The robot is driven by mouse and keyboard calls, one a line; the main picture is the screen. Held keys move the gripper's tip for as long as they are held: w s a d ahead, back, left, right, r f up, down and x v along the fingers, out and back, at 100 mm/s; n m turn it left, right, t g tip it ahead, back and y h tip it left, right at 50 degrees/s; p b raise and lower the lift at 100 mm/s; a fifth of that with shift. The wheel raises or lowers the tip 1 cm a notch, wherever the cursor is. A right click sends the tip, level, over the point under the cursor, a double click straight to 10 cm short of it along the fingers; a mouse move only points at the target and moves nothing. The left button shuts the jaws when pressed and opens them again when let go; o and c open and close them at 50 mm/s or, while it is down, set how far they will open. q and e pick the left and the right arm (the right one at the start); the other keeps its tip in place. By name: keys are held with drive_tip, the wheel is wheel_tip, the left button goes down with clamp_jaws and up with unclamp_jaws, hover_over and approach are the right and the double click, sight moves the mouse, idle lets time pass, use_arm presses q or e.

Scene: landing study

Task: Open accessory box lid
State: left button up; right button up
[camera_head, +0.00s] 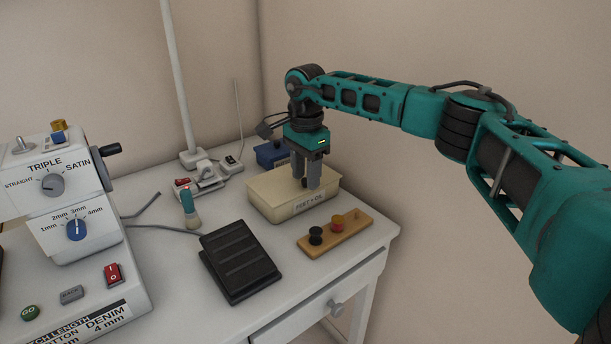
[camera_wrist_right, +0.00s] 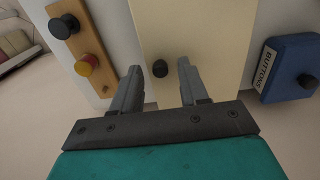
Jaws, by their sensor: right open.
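The accessory box (camera_head: 268,201) is cream, labelled "FEET + OIL", and stands near the back right of the white table. Its lid looks closed, and the lid also shows in the right wrist view (camera_wrist_right: 188,22). A dark round knob (camera_wrist_right: 159,68) sits on the lid. My right gripper (camera_head: 306,184) points down over the box. In the right wrist view its two open fingers (camera_wrist_right: 158,72) stand apart, with the knob between them at the left finger's side. I cannot tell whether a finger touches the knob. My left gripper is not in view.
A blue box labelled "BUTTONS" (camera_wrist_right: 290,66) stands behind the cream box. A wooden spool holder (camera_head: 345,238) with two spools lies in front. A black pedal (camera_head: 238,261), a teal-handled brush (camera_head: 189,206), a power strip (camera_head: 206,179) and a sewing machine (camera_head: 58,210) stand further left.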

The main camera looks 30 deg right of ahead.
drive_tip(key=shift+f, duration=0.15)
drive_tip(key=shift+c, duration=0.2)
clamp_jaws()
idle(0.5)
